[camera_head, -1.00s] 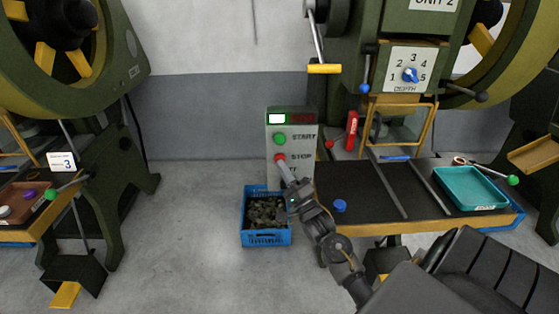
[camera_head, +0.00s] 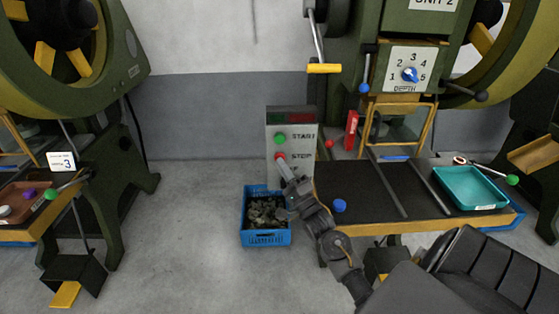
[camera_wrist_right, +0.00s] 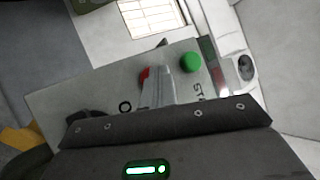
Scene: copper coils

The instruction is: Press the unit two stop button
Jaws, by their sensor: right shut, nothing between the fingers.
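The control box (camera_head: 306,150) stands beside the press marked UNIT 2 (camera_head: 434,3). It carries a green button (camera_head: 280,139) labelled START and, below it, a red button (camera_head: 281,157) labelled STOP. My right gripper (camera_head: 285,168) is shut and empty, its tips just below and in front of the red button. In the right wrist view the shut fingers (camera_wrist_right: 160,66) partly hide the red button (camera_wrist_right: 145,73), and the green button (camera_wrist_right: 191,62) is clear. Whether the tips touch the red button cannot be told. My left gripper is not in view.
A blue crate (camera_head: 245,218) of metal pieces sits on the floor below the box. The press table (camera_head: 365,196) to the right holds a teal tray (camera_head: 440,174). Another press (camera_head: 118,150) stands at left. The floor between is clear.

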